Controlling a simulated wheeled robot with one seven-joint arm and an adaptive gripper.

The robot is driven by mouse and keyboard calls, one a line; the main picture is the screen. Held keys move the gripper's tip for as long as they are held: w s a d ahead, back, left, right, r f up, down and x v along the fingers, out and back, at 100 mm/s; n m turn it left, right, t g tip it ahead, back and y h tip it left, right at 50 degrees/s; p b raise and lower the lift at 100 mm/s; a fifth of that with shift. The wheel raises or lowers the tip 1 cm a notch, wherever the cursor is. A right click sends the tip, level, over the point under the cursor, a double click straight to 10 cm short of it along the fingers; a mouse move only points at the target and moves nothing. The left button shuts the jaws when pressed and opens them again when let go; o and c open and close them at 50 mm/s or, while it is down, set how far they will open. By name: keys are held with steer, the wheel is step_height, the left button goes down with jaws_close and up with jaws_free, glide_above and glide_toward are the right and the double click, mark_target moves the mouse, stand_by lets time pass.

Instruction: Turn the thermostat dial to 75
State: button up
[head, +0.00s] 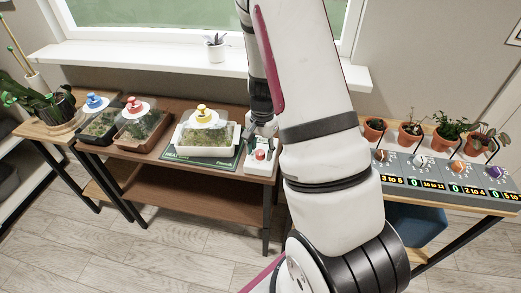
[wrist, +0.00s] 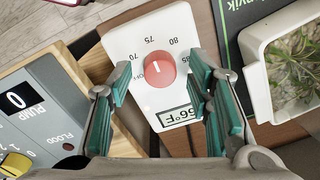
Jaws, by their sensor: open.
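The thermostat is a white box (wrist: 125,38) with a round red dial (wrist: 153,69), printed numbers including 70, 75 and 80, an OFF mark and a small display (wrist: 174,116) reading in °F. The dial's pointer direction is too small to tell surely. In the head view the thermostat's red dial (head: 260,155) sits at the right end of the brown table. My gripper (wrist: 161,76) is open, its teal-padded fingers on either side of the dial in the wrist view, with visible gaps; contact is not seen. In the head view my arm partly hides my gripper (head: 262,130).
More lidded trays stand farther left. A grey pump panel (wrist: 50,125) with a yellow knob (wrist: 14,164) is close by. Potted plants (head: 409,134) stand at right.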

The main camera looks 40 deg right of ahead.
mark_target(262, 153)
step_height(262, 153, up, 12)
steer(key=shift+s+f, duration=0.2)
steer(key=shift+s, duration=0.05)
steer(key=shift+d, duration=0.1)
stand_by(0.5)
steer(key=s+a+r+n+t+p, duration=0.1)
steer(key=s+a+r+n, duration=0.2)
steer(key=a+r, duration=0.35)
steer(key=s+a+r+n+t+p, duration=0.1)
steer(key=s+a+r+n+p, duration=0.15)
steer(key=a+r, duration=0.45)
steer(key=s+a+r+n+t+p, duration=0.1)
steer(key=s+a+r+n, duration=0.2)
steer(key=s, duration=0.5)
steer(key=s+a+r+n+p, duration=0.1)
steer(key=s+a+r+n, duration=0.2)
steer(key=s+r+n, duration=0.3)
steer(key=shift+s+a+r+t, duration=0.2)
steer(key=shift+s+r+t, duration=0.3)
steer(key=shift+s, duration=0.7)
steer(key=shift+r, duration=0.1)
